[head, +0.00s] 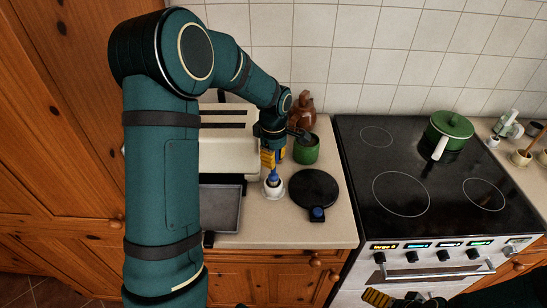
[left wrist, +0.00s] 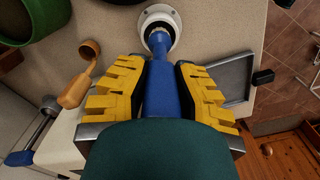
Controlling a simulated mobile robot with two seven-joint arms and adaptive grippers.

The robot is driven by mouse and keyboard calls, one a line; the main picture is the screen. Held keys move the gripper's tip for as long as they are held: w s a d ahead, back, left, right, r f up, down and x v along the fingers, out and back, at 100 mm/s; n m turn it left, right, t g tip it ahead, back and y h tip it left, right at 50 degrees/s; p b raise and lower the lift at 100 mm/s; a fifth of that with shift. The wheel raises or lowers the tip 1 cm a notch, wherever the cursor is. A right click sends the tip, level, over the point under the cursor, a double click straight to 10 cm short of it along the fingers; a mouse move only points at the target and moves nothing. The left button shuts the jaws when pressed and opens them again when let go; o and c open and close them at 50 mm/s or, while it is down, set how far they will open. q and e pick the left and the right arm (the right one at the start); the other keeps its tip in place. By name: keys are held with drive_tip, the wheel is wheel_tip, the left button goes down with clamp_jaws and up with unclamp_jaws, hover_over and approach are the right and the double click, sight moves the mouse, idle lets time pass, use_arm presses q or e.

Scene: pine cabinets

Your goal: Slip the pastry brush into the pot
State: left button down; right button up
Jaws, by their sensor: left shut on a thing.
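My left gripper (head: 270,158) is shut on the blue pastry brush (left wrist: 159,88), which sits between its yellow fingers (left wrist: 159,92). The brush points down at a small white pot (head: 273,191) on the counter, also seen in the left wrist view (left wrist: 146,17). The brush's lower end overlaps the pot's round mouth. I cannot tell how far inside it reaches. The fingers are above the pot and apart from it. My right gripper (head: 402,300) shows only partly at the bottom edge of the head view, and its opening is unclear.
A green container (head: 307,150) and brown jug (head: 302,112) stand close behind. The stove (head: 410,180) with a green saucepan (head: 449,131) is to the right.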

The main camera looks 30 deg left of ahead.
use_arm(q)
drive_tip(key=shift+f+b, duration=1)
drive_tip(key=shift+f, duration=0.45)
drive_tip(key=c, duration=0.9)
unclamp_jaws()
wheel_tip(320, 180, up, 12)
drive_tip(key=shift+f, duration=0.1)
wheel_tip(320, 180, up, 4)
drive_tip(key=p, duration=0.3)
drive_tip(key=shift+r+p, duration=0.2)
drive_tip(key=shift+p, duration=0.15)
drive_tip(key=shift+f, duration=0.1)
